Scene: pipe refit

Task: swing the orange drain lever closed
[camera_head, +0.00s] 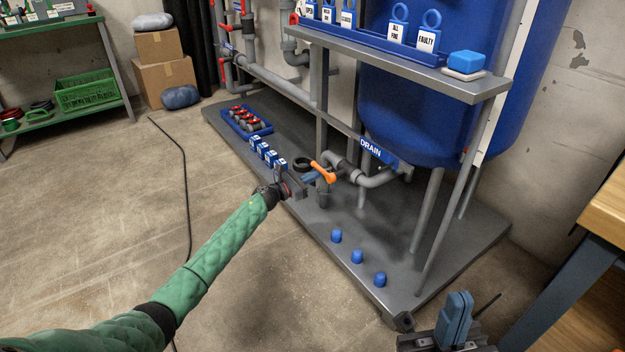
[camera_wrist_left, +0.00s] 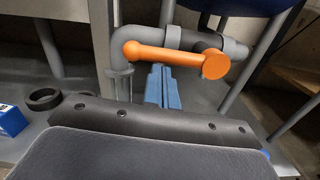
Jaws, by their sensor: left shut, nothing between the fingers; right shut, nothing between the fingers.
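The orange drain lever (camera_head: 323,173) sits on the grey drain pipe beneath the tank, beside the blue DRAIN sign (camera_head: 371,148). In the left wrist view the lever (camera_wrist_left: 165,55) reaches left from its round pivot, lying roughly level across the picture and across the pipe. My left gripper (camera_head: 311,177) is shut and empty, just left of the lever. Its blue fingertips (camera_wrist_left: 163,86) show just below the lever in the wrist view; I cannot tell whether they touch it. My right gripper (camera_head: 457,312) is shut and empty at the bottom right, away from the lever.
A black ring (camera_head: 303,163) lies behind my left gripper. Blue labelled blocks (camera_head: 268,156) and a blue tray of red-handled valves (camera_head: 245,122) stand left on the grey platform. Blue caps (camera_head: 357,256) stand near its front edge. A shelf (camera_head: 400,62) with tags runs above.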

